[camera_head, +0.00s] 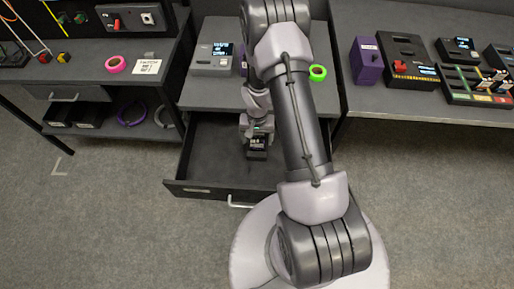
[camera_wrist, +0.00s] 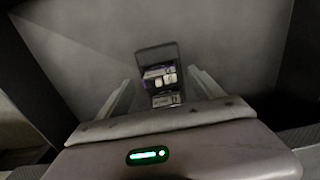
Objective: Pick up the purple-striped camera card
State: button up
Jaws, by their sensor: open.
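My gripper (camera_wrist: 160,76) is open in the wrist view, with its two fingers apart on either side of a small dark holder (camera_wrist: 155,54). In the holder are small cards; the upper one (camera_wrist: 160,77) has pale label patches and a purplish tint at its left edge. Another pale-marked card (camera_wrist: 165,99) lies nearer my gripper's body. I cannot clearly make out purple stripes. In the head view the dark holder (camera_head: 257,154) sits inside the open drawer (camera_head: 215,160), just below my gripper. Its contents are too small to read there.
The drawer walls surround my gripper; the drawer floor around the holder is bare.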

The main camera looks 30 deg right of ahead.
aim_at(257, 143)
notch_tip(257, 143, down, 4)
jog(key=shift+r+b, duration=0.1)
jog(key=shift+b, duration=0.5)
jog(key=shift+w+r, duration=0.1)
jog(key=c, duration=1.5)
